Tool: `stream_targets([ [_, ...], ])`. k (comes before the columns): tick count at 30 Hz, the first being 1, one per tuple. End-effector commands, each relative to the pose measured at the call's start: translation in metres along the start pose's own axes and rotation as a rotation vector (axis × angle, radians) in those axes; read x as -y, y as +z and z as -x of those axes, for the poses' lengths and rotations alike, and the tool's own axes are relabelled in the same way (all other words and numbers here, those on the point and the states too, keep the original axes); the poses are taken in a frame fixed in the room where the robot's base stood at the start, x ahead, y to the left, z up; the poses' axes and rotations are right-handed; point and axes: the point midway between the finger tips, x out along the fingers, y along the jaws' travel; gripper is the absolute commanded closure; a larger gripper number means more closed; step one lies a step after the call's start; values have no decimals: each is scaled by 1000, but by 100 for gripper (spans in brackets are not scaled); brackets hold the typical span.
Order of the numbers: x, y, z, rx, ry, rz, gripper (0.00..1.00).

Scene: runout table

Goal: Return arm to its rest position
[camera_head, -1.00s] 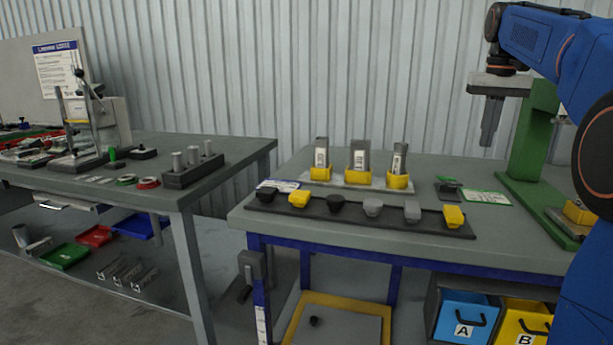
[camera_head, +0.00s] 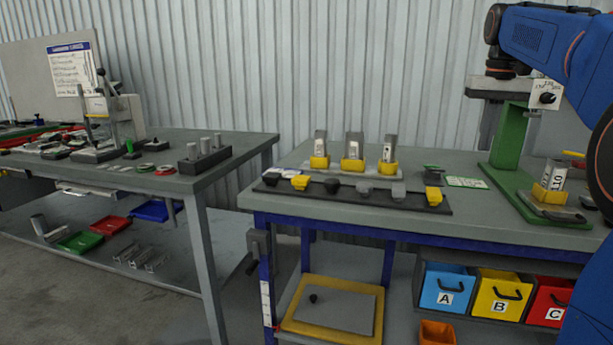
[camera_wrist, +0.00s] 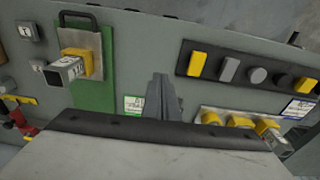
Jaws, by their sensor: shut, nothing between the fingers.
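My blue arm reaches in from the upper right in the head view. My gripper (camera_head: 488,128) hangs from it at the back of the right-hand table (camera_head: 330,228), above the tabletop and left of a green stand (camera_head: 507,137). In the wrist view my gripper (camera_wrist: 164,97) shows as two grey fingers close together, with nothing between them. The tabletop (camera_wrist: 145,45) lies beyond the fingertips. My arm's middle part is cut off by the right picture edge.
Three grey blocks stand in yellow holders (camera_head: 352,165). A dark strip of knobs (camera_head: 340,194) lies in front. A block in a yellow holder (camera_head: 550,195) sits on the green base. Bins (camera_head: 450,288) stand below. A cluttered left table (camera_head: 100,172) is separated by a gap.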

Motion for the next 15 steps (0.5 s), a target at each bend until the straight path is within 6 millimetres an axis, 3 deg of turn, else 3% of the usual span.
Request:
stream_targets([
  [10, 17, 42, -13, -37, -4, 32, 100],
  [15, 29, 81, -29, -69, -8, 60, 100],
])
